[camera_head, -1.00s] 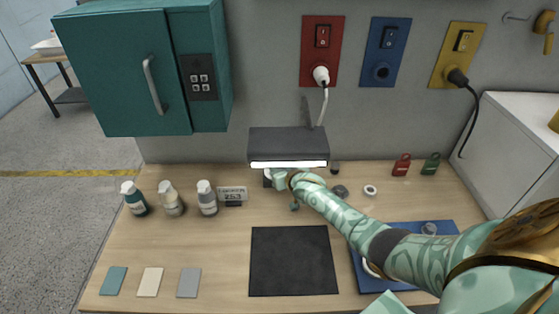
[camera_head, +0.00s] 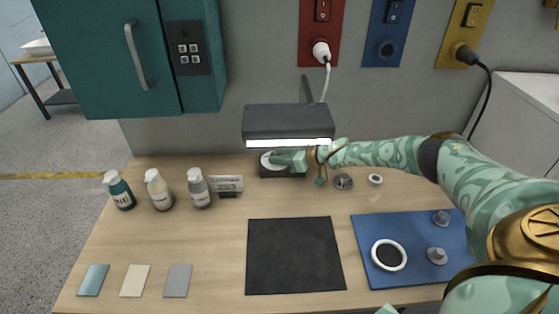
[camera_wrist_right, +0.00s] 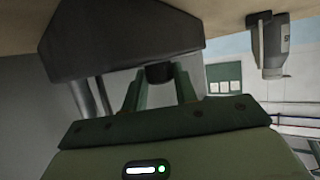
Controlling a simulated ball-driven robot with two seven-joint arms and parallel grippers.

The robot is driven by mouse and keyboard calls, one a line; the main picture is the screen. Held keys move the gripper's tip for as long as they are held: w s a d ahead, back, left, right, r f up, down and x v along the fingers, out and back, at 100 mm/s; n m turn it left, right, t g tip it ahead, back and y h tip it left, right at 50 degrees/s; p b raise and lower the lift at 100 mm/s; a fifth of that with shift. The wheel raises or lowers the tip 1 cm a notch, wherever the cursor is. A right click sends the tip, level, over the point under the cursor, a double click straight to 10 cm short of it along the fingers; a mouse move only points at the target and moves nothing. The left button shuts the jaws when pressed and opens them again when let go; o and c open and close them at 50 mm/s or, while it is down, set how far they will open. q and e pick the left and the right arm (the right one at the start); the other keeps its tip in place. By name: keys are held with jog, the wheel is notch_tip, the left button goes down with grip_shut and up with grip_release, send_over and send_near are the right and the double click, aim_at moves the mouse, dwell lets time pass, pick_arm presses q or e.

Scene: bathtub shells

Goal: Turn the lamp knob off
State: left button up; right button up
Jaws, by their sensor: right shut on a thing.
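The lamp (camera_head: 288,122) is a dark grey hood against the wall, and the strip along its front edge glows white. Its dark base (camera_head: 285,173) with a round white top stands on the table below. My right gripper (camera_head: 277,160) reaches in from the right under the hood, at the base. In the right wrist view, the two fingers close on a small dark knob (camera_wrist_right: 159,73) beside a dark block. The gripper covers the knob in the head view, so its turn angle cannot be told.
Several bottles (camera_head: 160,190) and a small sign (camera_head: 228,185) stand left of the lamp. A black mat (camera_head: 294,256) and a blue tray (camera_head: 375,225) lie in front. A grey round part (camera_head: 343,181) and a white ring (camera_head: 376,179) lie to the right.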

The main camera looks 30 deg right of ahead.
jog(key=shift+w+d+r, duration=0.1)
jog(key=shift+w+r, duration=0.05)
jog(key=shift+r, duration=0.05)
dwell(0.3)
jog(key=o, duration=0.9)
jog(key=shift+o, duration=0.3)
jog(key=shift+f, duration=0.1)
jog(key=p+v, duration=0.3)
jog(key=v, duration=1.3)
jog(key=shift+d, duration=0.2)
